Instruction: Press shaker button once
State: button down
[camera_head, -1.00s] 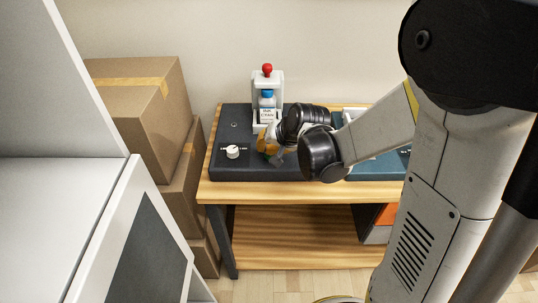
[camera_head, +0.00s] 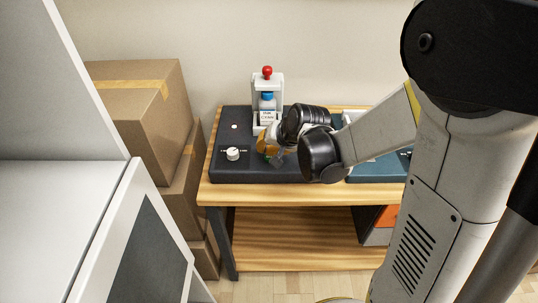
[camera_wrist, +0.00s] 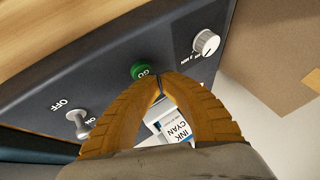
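The shaker is a dark box (camera_head: 228,172) on the wooden table, with a white holder (camera_head: 278,80) at its back. A bottle with a blue cap (camera_head: 267,97) stands in the holder; its label reads INK CYAN in the wrist view (camera_wrist: 180,131). The green GO button (camera_wrist: 139,69) is on the panel. My gripper (camera_wrist: 160,92) has its orange fingertips together, empty, right beside the button. I cannot tell whether they touch it. In the head view my gripper (camera_head: 267,147) is over the panel, partly hidden by my wrist.
A white dial (camera_wrist: 206,43) and an ON/OFF toggle switch (camera_wrist: 78,123) flank the button. A small light (camera_head: 234,126) is lit on the box. A red ball (camera_head: 267,72) tops the holder. A blue device (camera_head: 375,171) is to the right; cardboard boxes (camera_head: 140,105) are left.

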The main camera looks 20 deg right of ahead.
jog(key=shift+r, duration=0.35)
notch_tip(320, 180, up, 5)
jog(key=p, duration=0.4)
jog(key=shift+r, duration=0.1)
dwell(0.7)
jog(key=s+r+n+h, duration=0.1)
jog(key=s+r, duration=0.4)
jog(key=s, duration=0.5)
jog(key=s+r+n+h, duration=0.1)
jog(key=s+r+n, duration=0.3)
jog(key=s, duration=0.7)
jog(key=shift+d+r, duration=0.3)
jog(key=shift+r, duration=0.15)
